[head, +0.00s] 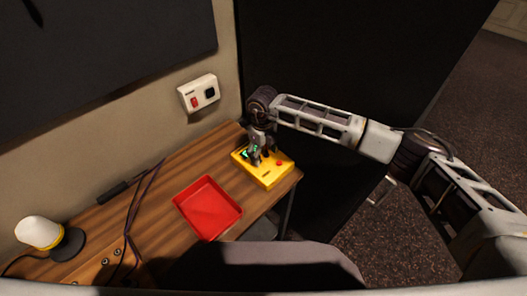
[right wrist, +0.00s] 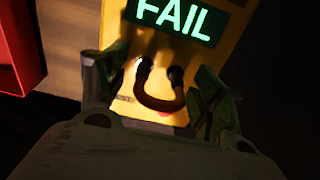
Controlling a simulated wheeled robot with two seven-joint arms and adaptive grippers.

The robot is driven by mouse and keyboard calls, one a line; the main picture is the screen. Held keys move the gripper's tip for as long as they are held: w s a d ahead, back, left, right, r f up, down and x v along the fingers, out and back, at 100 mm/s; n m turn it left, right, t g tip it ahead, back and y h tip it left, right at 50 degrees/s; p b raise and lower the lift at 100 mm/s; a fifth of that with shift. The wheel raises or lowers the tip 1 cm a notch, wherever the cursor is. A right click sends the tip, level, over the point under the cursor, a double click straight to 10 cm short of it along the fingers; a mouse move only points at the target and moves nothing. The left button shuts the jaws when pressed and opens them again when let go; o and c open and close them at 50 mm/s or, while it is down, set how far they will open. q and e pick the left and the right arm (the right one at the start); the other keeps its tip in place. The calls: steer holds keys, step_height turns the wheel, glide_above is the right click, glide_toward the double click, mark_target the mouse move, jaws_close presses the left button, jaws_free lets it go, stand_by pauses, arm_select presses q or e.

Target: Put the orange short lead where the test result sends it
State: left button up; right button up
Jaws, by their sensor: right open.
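The yellow tester (head: 268,174) sits at the right end of the wooden desk, with a red button on top. In the right wrist view its display (right wrist: 180,18) reads FAIL in green letters. The short lead (right wrist: 158,98), a dark orange-brown U-shaped loop, stands with both ends at the tester (right wrist: 125,50), below the display. My right gripper (head: 261,152) is over the tester. In the right wrist view its open fingers (right wrist: 155,82) are on either side of the lead, not closed on it. The red tray (head: 207,207) is empty. My left gripper is out of view.
A white-shaded lamp (head: 38,231) stands at the desk's left end. Dark cables (head: 131,222) lie across the desk, left of the tray. A white wall box (head: 198,93) with a red switch is above the desk. Bare wood (head: 195,160) shows behind the tray.

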stand_by(0.8)
steer(key=c, duration=1.4)
steer(key=shift+o, duration=0.2)
steer(key=shift+r, duration=0.1)
steer(key=shift+r+p, duration=1)
steer(key=shift+r, duration=1.95)
